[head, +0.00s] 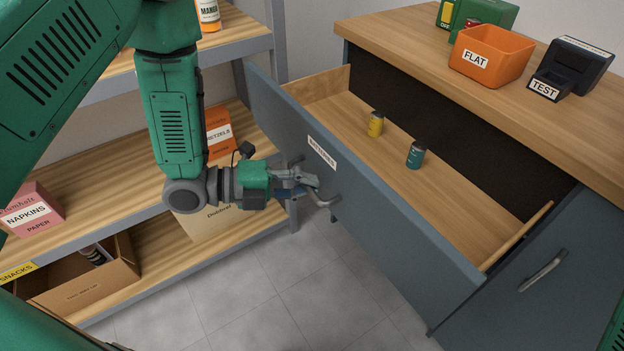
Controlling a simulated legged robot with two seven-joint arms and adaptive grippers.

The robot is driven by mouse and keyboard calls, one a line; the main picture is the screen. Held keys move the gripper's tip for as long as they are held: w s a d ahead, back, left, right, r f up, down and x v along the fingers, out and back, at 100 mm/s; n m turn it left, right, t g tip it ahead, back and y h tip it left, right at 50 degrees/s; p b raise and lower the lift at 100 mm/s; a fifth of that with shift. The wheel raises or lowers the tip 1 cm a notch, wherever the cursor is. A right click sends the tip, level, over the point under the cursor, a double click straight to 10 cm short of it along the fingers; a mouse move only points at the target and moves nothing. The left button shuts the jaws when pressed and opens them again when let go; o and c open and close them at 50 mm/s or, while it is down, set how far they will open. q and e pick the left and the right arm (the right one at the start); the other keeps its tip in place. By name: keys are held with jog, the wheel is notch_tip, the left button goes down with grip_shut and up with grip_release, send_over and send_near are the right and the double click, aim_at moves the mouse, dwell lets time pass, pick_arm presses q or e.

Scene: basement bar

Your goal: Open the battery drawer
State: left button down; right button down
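The battery drawer (390,222) is a grey-blue front with a small white label, pulled far out of the cabinet. Its wooden inside (440,180) shows, with a yellow battery (376,124) and a teal battery (415,155) standing in it. The metal drawer handle (329,201) is on the outer face below the label. My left gripper (303,184) is at this handle, its fingers closed around the bar, which they partly hide. My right gripper is not in view.
An orange FLAT bin (491,55), a dark TEST device (570,68) and a green device (478,14) stand on the countertop (400,33). Wooden shelves (110,190) with boxes stand close on the left. Grey floor (280,290) is clear below the drawer.

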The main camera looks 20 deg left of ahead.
pick_arm(q)
jog(key=c, duration=2.2)
grip_release()
jog(key=o, duration=0.6)
jog(key=shift+a, duration=0.15)
jog(key=shift+s+a, duration=0.1)
jog(key=shift+a, duration=0.1)
jog(key=v, duration=1.1)
jog(key=shift+s+a, duration=0.1)
jog(key=shift+a, duration=0.05)
